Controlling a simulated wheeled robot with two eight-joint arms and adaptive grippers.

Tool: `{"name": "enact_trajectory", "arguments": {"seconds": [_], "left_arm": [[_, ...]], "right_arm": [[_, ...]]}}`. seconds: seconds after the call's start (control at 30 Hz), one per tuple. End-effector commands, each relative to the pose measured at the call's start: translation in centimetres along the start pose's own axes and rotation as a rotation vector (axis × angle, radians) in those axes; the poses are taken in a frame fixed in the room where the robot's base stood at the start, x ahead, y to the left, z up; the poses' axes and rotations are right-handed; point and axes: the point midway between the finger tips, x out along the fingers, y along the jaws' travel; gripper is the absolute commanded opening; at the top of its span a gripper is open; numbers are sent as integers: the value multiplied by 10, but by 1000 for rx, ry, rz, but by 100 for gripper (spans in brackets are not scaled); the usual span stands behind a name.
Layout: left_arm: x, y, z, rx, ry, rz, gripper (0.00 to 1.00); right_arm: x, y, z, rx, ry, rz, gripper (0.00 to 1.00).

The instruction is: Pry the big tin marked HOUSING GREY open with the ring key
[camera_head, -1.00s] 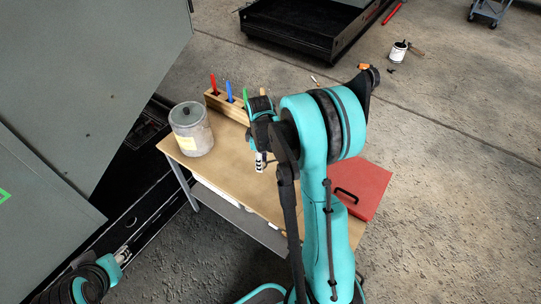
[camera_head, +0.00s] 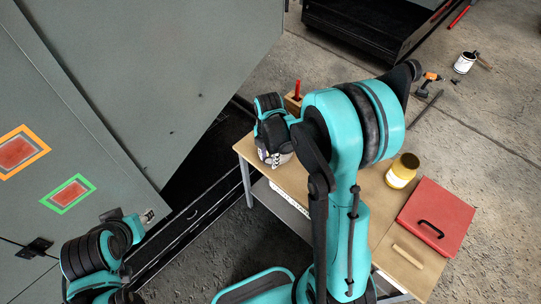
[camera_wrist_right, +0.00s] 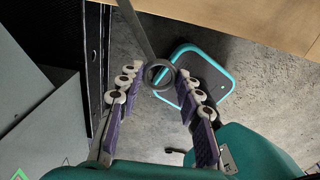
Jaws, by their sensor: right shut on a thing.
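The key's flat shaft runs up out of the picture. The tin is not seen there. My left gripper (camera_head: 146,216) is at the lower left, away from the table; its jaws are too small to judge.
The wooden table (camera_head: 385,215) also bears a yellow tin (camera_head: 402,171), a red case (camera_head: 436,216) and a wooden bar (camera_head: 408,256). A red-handled tool (camera_head: 297,89) stands in a rack behind my right arm. Grey panels (camera_head: 150,80) stand at the left.

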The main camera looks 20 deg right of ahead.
Motion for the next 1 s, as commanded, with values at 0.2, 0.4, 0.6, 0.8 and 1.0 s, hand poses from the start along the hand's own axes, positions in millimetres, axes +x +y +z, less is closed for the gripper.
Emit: {"name": "enact_trajectory", "arguments": {"seconds": [0.2,0.4,0.6,0.8,1.0], "left_arm": [[6,0,4,0,0,0,40],[13,0,10,0,0,0,40],[20,0,14,0,0,0,40],[27,0,19,0,0,0,40],[27,0,19,0,0,0,40]], "right_arm": [[10,1,1,2,0,0,14],[23,2,2,3,0,0,14],[35,2,3,3,0,0,14],[48,3,4,3,0,0,14],[45,11,15,3,0,0,14]]}}
